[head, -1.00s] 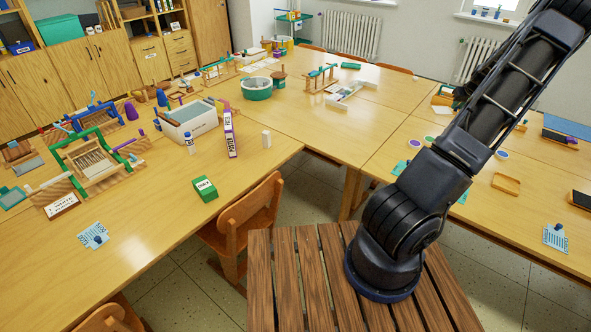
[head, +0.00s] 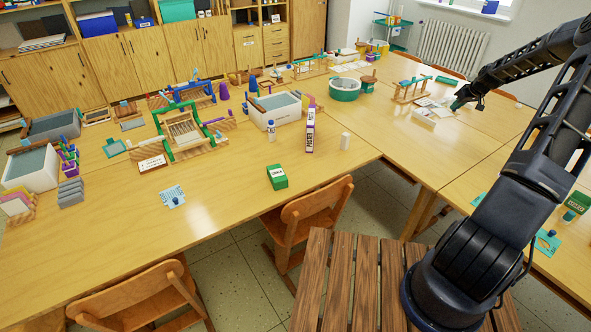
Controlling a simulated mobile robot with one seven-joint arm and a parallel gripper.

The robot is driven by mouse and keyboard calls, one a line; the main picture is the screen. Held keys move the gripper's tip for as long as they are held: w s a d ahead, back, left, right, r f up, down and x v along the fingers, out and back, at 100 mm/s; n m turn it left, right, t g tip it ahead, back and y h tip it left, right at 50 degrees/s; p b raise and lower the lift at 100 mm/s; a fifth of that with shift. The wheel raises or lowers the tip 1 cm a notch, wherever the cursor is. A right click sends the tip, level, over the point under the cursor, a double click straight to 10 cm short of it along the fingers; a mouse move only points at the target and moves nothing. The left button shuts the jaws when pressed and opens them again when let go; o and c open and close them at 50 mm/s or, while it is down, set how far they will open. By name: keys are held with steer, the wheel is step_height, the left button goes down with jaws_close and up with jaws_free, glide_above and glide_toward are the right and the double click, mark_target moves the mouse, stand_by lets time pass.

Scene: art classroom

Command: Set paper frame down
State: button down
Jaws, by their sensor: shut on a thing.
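My gripper (head: 467,99) is small and far off, low over the back table at the upper right. It is shut on the paper frame, of which I make out only a small teal patch (head: 460,102) at the fingertips. The frame's outline is too small to tell, and I cannot tell whether it touches the table. Just left of the gripper lie white sheets and a low white tray (head: 424,118).
A small wooden stand (head: 408,91) and a round green tub (head: 344,90) are left of the white tray. The left table (head: 225,210) holds a green box (head: 277,177), a poster tube (head: 310,128) and a green press (head: 183,131). Chairs (head: 308,216) stand at its near edge.

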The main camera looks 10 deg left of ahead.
steer(key=w+a+n+g+y, duration=0.1)
steer(key=w+a+n+y, duration=0.2)
steer(key=a, duration=2.4)
steer(key=s+a+n+g, duration=0.25)
steer(key=s+a, duration=0.35)
steer(key=a, duration=1)
steer(key=s+a+n+g, duration=0.1)
steer(key=s+a+n, duration=0.4)
steer(key=a, duration=1)
steer(key=s+a+n+g, duration=0.15)
steer(key=s+a, duration=0.55)
steer(key=a, duration=0.9)
steer(key=s+a+n+g, duration=0.2)
steer(key=s+a+n, duration=0.3)
steer(key=s+a, duration=1.5)
steer(key=shift+y, duration=0.3)
step_height(320, 180, down, 20)
steer(key=shift+w+d+r, duration=0.1)
steer(key=shift+w+d, duration=0.05)
steer(key=c, duration=1.7)
jaws_free()
steer(key=o, duration=0.4)
